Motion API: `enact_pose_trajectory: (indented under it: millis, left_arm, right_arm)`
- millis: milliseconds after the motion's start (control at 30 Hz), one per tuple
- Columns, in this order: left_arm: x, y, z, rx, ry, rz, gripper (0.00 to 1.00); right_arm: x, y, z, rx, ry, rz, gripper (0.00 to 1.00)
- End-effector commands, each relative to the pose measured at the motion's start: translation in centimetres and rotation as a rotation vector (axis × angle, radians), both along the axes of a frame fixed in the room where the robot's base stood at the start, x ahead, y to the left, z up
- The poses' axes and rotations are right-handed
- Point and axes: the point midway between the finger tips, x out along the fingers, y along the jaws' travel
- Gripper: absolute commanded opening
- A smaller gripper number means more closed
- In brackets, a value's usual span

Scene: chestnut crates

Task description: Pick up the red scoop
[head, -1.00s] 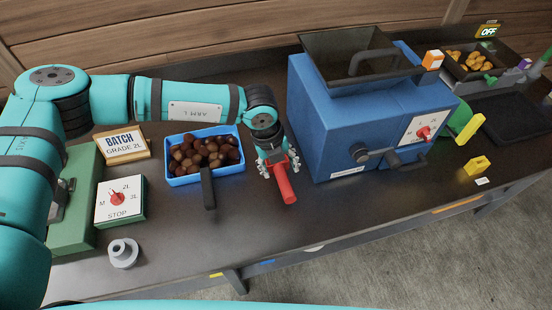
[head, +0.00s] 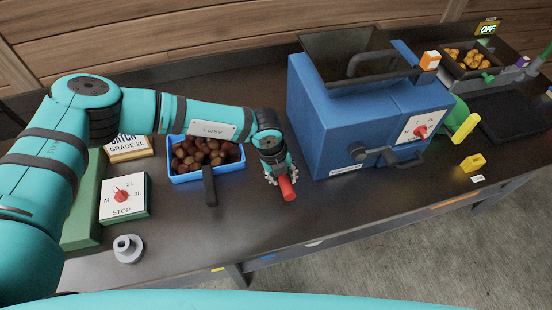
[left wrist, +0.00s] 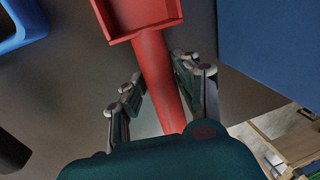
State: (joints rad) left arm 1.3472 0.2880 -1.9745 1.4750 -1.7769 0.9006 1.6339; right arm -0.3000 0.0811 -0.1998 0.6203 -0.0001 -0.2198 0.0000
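The red scoop lies on the dark bench. In the head view only its red handle end (head: 288,189) shows; my left gripper hides the rest. The left wrist view shows part of its square pan at the top and its round handle (left wrist: 160,78) running down between my fingers. My left gripper (head: 280,178) is over the handle, with one finger on each side. In the left wrist view the fingers (left wrist: 157,70) stand apart, with a gap to the handle. My right gripper is not in view.
A blue tray of chestnuts (head: 182,178) with a black-handled scoop (head: 209,186) lies to the left. A large blue machine (head: 325,130) stands close on the right. A grey knobbed piece (head: 128,249) sits front left. Bench in front of the gripper is clear.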

Motion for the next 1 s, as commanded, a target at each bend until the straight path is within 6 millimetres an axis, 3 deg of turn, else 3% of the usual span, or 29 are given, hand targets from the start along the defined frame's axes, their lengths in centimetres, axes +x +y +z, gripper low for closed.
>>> enact_pose_trajectory:
  millis: [33, 200, 233, 667, 933, 1000]
  left_arm:
    - [0.0, 0.0, 0.0, 0.0, 0.0, 0.0, 0.23]
    - [0.0, 0.0, 0.0, 0.0, 0.0, 0.0, 0.01]
    - [0.0, 0.0, 0.0, 0.0, 0.0, 0.0, 0.0]
    - [0.1, 0.0, 0.3, -0.002, -0.001, 0.001, 0.0]
    - [0.1, 0.0, 3.2, -0.003, -0.004, 0.0, 0.0]
    - [-1.2, 0.0, 3.4, -0.001, 0.003, -0.005, 0.0]
  right_arm:
    - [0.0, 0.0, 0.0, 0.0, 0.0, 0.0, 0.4]
    - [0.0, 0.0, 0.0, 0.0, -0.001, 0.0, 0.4]
    - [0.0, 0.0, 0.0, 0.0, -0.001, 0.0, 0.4]
    - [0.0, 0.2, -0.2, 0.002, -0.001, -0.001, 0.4]
    - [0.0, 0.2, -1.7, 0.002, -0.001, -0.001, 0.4]
    - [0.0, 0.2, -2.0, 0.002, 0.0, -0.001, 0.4]
